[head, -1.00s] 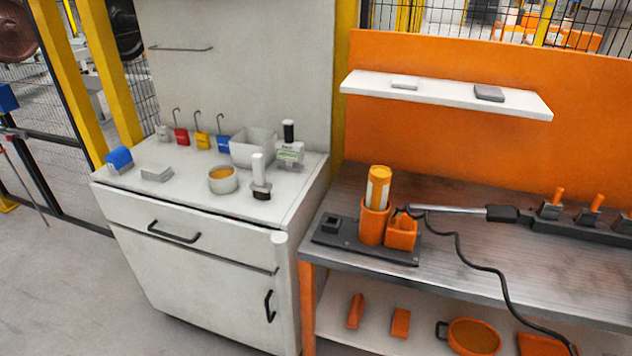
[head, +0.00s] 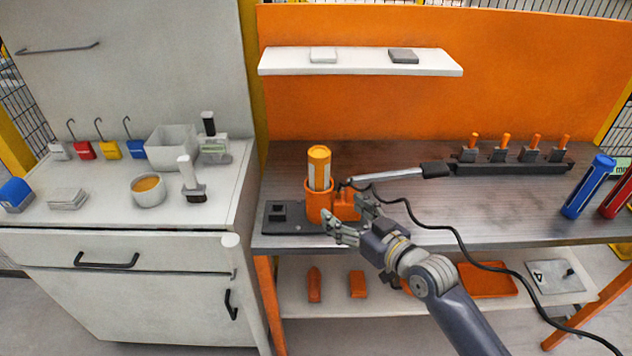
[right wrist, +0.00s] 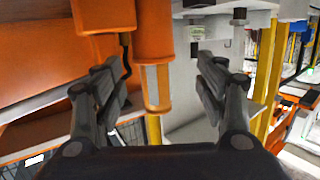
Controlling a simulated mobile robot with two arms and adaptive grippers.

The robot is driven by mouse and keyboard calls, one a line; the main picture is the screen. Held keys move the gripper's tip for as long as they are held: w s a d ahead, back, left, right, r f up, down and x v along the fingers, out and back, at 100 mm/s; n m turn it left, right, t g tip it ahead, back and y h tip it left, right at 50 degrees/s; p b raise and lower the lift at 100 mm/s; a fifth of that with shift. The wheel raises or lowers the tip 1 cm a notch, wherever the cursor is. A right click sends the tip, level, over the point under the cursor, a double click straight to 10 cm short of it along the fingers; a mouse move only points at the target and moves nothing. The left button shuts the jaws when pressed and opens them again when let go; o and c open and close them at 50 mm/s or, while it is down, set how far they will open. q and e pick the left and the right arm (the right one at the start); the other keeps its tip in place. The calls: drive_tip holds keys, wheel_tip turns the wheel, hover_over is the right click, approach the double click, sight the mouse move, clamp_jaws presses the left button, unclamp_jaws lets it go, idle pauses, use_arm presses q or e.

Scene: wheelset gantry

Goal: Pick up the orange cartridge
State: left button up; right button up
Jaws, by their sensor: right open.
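The orange cartridge (head: 319,168) has a pale label band and stands upright in an orange round holder (head: 318,205) on a dark base plate on the workbench. My right gripper (head: 345,214) is open and empty, just in front of the holder at the bench's front edge. In the right wrist view the picture is turned over: the cartridge (right wrist: 156,88) hangs down from the holder (right wrist: 154,35), between my open fingers (right wrist: 160,88) in the picture and apparently beyond them. My left gripper is not in view.
An orange square cup (head: 347,205) stands right beside the holder. A grey tool (head: 400,174) with a black cable lies behind it, the cable running across the bench (head: 510,205). A white cabinet (head: 130,270) stands to the left. A white shelf (head: 360,62) hangs above.

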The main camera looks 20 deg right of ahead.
drive_tip(key=t, duration=0.2)
approach(326, 164)
drive_tip(key=w, duration=0.2)
drive_tip(key=shift+y, duration=0.3)
drive_tip(key=p+x, duration=0.1)
drive_tip(key=x, duration=0.3)
drive_tip(key=shift+w+a+p, duration=0.25)
drive_tip(key=shift+w+p, duration=0.05)
drive_tip(key=shift+w, duration=0.05)
drive_tip(key=shift+w+a, duration=0.1)
drive_tip(key=shift+w, duration=0.2)
drive_tip(key=shift+w+a+r+p, duration=0.1)
drive_tip(key=shift+w+a+p, duration=0.15)
drive_tip(key=shift+w+p, duration=0.25)
drive_tip(key=x, duration=0.3)
drive_tip(key=shift+w+p, duration=0.1)
drive_tip(key=shift+p, duration=0.25)
drive_tip(key=shift+w+a+f, duration=0.15)
drive_tip(key=shift+w+f, duration=0.1)
drive_tip(key=shift+w, duration=0.2)
drive_tip(key=shift+s, duration=0.1)
drive_tip(key=c, duration=0.3)
drive_tip(key=shift+r, duration=0.1)
clamp_jaws()
